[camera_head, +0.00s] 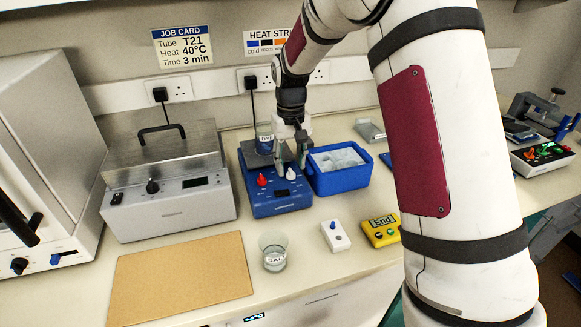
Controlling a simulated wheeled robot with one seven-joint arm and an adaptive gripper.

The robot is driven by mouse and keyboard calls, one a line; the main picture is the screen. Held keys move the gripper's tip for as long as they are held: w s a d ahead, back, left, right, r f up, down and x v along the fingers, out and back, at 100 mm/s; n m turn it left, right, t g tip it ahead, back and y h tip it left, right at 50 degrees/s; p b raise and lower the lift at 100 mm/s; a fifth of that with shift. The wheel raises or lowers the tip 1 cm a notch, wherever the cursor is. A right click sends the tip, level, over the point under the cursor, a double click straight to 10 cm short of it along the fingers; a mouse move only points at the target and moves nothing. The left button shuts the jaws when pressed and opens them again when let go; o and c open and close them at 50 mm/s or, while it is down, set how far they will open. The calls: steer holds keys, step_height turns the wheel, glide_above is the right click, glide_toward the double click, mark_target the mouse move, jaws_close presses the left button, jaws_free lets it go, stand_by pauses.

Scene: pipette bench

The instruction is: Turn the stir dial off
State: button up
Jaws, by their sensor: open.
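A blue hotplate stirrer (282,204) stands on the bench with two dials on its front. One is a red dial (262,180) on the left, the other a white dial (290,174) on the right. I cannot read their labels, so I cannot tell which is the stir dial. My gripper (291,166) points down over the stirrer's right side, open, with its fingertips just above and either side of the white dial. I cannot tell whether they touch it. A beaker of blue liquid (264,136) stands on the stirrer's plate, partly hidden by my gripper.
A blue ice tub (340,182) stands close on the stirrer's right. A grey lidded bath (170,212) is on its left. In front are a clear beaker (274,258), a white switch box (335,241) and a yellow End box (380,233). A brown board (180,280) lies at front left.

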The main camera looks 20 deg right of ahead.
mark_target(291, 170)
step_height(291, 170, up, 10)
stand_by(0.3)
steer(key=shift+f, duration=0.1)
steer(key=s+r+t, duration=0.1)
steer(key=s+r, duration=0.4)
steer(key=s, duration=0.4)
steer(key=s+r+t, duration=0.2)
steer(key=s+r, duration=0.4)
steer(key=s, duration=0.2)
steer(key=s+f+t, duration=0.2)
steer(key=s+f, duration=0.1)
steer(key=s, duration=1.3)
steer(key=shift+d, duration=0.15)
